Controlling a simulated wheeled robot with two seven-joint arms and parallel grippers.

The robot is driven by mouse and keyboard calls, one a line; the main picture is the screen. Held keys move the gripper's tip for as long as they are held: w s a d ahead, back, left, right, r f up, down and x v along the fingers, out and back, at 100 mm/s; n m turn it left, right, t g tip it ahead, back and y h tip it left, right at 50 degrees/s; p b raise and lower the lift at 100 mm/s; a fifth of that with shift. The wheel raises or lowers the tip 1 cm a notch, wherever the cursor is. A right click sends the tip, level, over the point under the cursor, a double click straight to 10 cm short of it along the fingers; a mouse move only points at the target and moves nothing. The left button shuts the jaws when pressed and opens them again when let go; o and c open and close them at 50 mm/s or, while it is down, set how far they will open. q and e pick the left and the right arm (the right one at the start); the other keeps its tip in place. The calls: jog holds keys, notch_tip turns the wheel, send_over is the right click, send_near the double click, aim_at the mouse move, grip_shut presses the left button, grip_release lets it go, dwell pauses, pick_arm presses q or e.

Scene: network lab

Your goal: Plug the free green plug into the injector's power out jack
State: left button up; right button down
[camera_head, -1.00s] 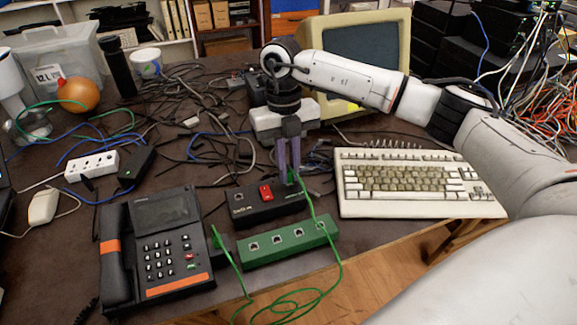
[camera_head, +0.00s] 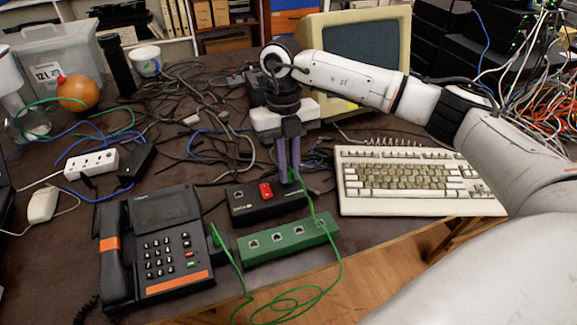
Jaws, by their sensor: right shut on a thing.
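The injector (camera_head: 250,210) is a small black box with a red switch (camera_head: 265,191) on top and a jack at its left end. It sits behind a green strip with several jacks (camera_head: 265,250). My right gripper (camera_head: 288,178) points down over the right end of the injector, shut on the green plug. The fingers largely hide the plug, and I cannot tell whether it is in a jack. A green cable (camera_head: 338,262) runs from there over the strip to loops at the table's front edge. Its other end reaches the right side of the phone. My left gripper is not in view.
A black desk phone (camera_head: 165,245) stands left of the injector. A beige keyboard (camera_head: 415,183) lies to the right, with a monitor (camera_head: 362,55) behind. Tangled dark cables cover the table behind the injector. A white power strip (camera_head: 92,163) lies at the left.

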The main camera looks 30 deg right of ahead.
jog(key=c, duration=1.7)
grip_release()
jog(key=r, duration=0.3)
jog(key=w+r, duration=0.1)
jog(key=r, duration=0.6)
jog(key=shift+w+d, duration=0.2)
jog(key=shift+w, duration=0.05)
jog(key=shift+r, duration=0.15)
